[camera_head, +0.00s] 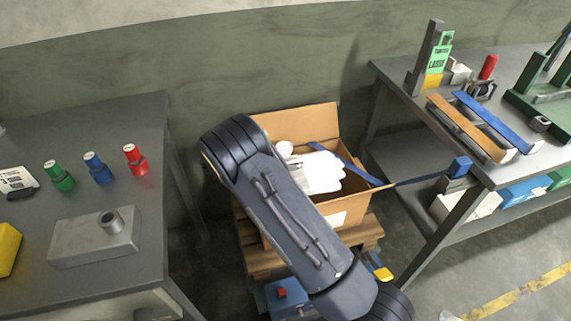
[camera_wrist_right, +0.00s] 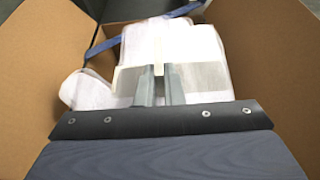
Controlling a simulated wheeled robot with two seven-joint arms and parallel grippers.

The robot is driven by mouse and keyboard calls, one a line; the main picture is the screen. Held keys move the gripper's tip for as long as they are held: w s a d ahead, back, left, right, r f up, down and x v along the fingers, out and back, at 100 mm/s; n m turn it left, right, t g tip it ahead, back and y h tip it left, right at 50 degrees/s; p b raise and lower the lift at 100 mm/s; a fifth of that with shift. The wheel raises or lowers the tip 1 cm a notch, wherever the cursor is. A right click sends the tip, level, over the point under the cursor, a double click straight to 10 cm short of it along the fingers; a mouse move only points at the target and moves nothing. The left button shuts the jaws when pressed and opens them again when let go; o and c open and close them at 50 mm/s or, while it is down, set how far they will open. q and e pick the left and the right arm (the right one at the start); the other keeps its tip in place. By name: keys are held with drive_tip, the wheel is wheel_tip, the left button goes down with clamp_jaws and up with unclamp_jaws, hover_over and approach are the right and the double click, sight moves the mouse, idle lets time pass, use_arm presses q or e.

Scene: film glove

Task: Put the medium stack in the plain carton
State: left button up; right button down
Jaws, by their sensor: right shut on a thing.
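The carton (camera_head: 300,122) is open and brown, with a white label on its front, and stands on a wooden pallet. A stack of white gloves (camera_head: 318,172) shows inside its mouth. In the right wrist view the stack (camera_wrist_right: 185,42) has a pale band (camera_wrist_right: 215,77) around it, and carton walls (camera_wrist_right: 40,65) stand on both sides. My right gripper (camera_wrist_right: 160,72) is shut on the stack at the band. In the head view my right forearm hides the gripper and part of the carton. My left gripper is not in view.
The left bench (camera_head: 120,115) holds green, blue and red bottles (camera_head: 133,158) and a metal block (camera_head: 85,240).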

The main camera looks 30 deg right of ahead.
wheel_tip(320, 180, down, 8)
drive_tip(key=b, duration=0.5)
drive_tip(key=c, duration=1.5)
unclamp_jaws()
drive_tip(key=v, duration=0.7)
drive_tip(key=shift+w+a, duration=0.1)
drive_tip(key=shift+a, duration=0.25)
